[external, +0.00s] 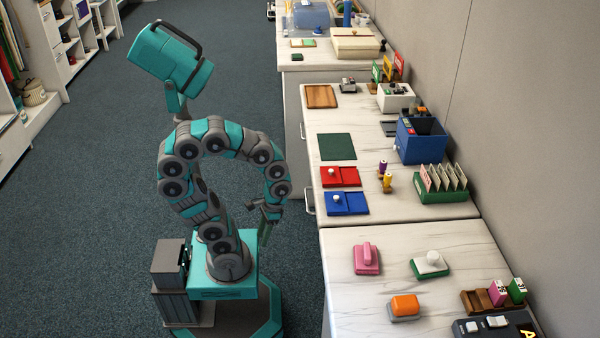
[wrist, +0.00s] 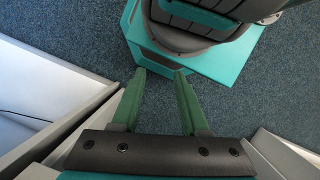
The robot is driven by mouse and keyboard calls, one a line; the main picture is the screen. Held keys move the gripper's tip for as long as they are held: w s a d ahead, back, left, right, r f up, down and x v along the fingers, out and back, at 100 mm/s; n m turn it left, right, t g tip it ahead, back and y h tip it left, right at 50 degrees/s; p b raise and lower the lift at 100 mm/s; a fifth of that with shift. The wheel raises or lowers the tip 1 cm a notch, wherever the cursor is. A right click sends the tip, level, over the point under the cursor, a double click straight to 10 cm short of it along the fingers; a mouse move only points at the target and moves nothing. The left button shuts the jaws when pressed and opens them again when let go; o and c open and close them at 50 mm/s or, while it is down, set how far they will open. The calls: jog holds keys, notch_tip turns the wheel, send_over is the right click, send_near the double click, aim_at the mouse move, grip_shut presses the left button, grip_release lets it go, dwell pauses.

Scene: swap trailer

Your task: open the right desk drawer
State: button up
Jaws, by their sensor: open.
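The middle desk (external: 352,108) stands to the right of my arm, its front facing me. Two pale handles show on that front: a nearer one (external: 308,200) and a farther one (external: 302,131). The nearer one is likely on the right drawer; the drawer faces are mostly hidden by the steep view. My gripper (external: 270,210) hangs just left of the nearer handle, apparently apart from it. In the wrist view my gripper (wrist: 160,74) has its green fingers spread, with carpet and my own base beyond them and nothing held. No handle shows between the fingers.
Pale panels or edges (wrist: 70,125) lie close beside the gripper at left in the wrist view, and another (wrist: 285,155) at lower right. A red box (external: 340,177) and a blue box (external: 347,204) sit near the desk's front edge. Carpet (external: 90,200) at left is clear.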

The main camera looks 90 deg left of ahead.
jog(key=n+g+h, duration=0.1)
jog(key=n+h, duration=0.1)
jog(key=n, duration=0.3)
jog(key=n+t+h, duration=1.1)
jog(key=n+t, duration=0.7)
jog(key=n, duration=1.7)
send_near(307, 197)
jog(key=x, duration=0.2)
jog(key=shift+f+b+x, duration=0.15)
jog(key=shift+b+x, duration=0.35)
jog(key=shift+x, duration=1.5)
jog(key=shift+f+b+x, duration=0.15)
jog(key=shift+b+x, duration=0.3)
jog(key=shift+x, duration=1.5)
grip_shut()
